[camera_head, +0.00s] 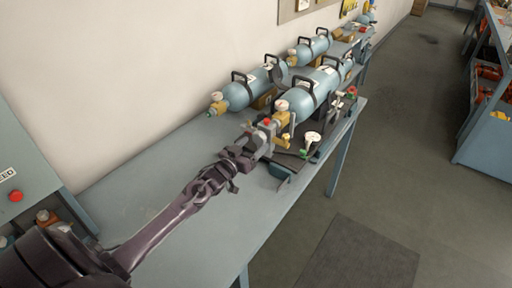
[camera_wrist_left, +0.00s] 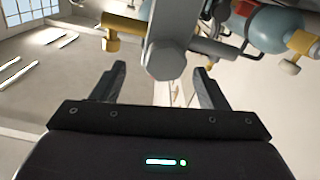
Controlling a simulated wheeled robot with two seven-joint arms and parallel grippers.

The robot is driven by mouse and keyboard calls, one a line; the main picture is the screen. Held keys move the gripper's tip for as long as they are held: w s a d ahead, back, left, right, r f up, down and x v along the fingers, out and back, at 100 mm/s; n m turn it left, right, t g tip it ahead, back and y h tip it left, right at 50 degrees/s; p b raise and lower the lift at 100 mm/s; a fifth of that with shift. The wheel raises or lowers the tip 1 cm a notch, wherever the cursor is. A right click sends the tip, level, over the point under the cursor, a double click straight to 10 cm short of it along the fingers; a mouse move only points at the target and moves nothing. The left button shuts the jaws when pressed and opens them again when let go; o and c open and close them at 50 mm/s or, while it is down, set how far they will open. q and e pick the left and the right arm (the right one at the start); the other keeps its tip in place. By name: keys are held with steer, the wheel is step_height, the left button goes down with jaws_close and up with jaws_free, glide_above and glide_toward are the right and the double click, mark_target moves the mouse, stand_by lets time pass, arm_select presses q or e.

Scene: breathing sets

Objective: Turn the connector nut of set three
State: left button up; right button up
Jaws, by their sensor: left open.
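My left gripper (camera_head: 262,141) reaches along the bench to the valve end of the nearest blue breathing cylinder (camera_head: 308,95). In the left wrist view its two dark fingers (camera_wrist_left: 163,85) are apart. A grey hexagonal connector nut (camera_wrist_left: 165,60) shows just beyond and between them, with no clear contact. A yellow valve part (camera_wrist_left: 122,27) is to the nut's upper left. In the head view the arm and gripper largely hide the nut. I cannot read which set number this is. My right gripper is not in view.
A second blue cylinder (camera_head: 252,91) lies behind, against the wall, with another (camera_head: 312,48) farther along. A round white gauge (camera_head: 313,137) stands right of the gripper, near the bench's front edge. The near part of the bench (camera_head: 135,187) is clear.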

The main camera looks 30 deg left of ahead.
mark_target(257, 141)
arm_select(q)
steer(key=w, duration=0.1)
steer(key=w+f+b, duration=0.1)
steer(key=shift+w+a, duration=0.25)
steer(key=shift+w, duration=0.05)
steer(key=shift+w+d+r, duration=0.1)
steer(key=shift+w+r, duration=0.1)
steer(key=shift+r, duration=0.1)
steer(key=c, duration=1)
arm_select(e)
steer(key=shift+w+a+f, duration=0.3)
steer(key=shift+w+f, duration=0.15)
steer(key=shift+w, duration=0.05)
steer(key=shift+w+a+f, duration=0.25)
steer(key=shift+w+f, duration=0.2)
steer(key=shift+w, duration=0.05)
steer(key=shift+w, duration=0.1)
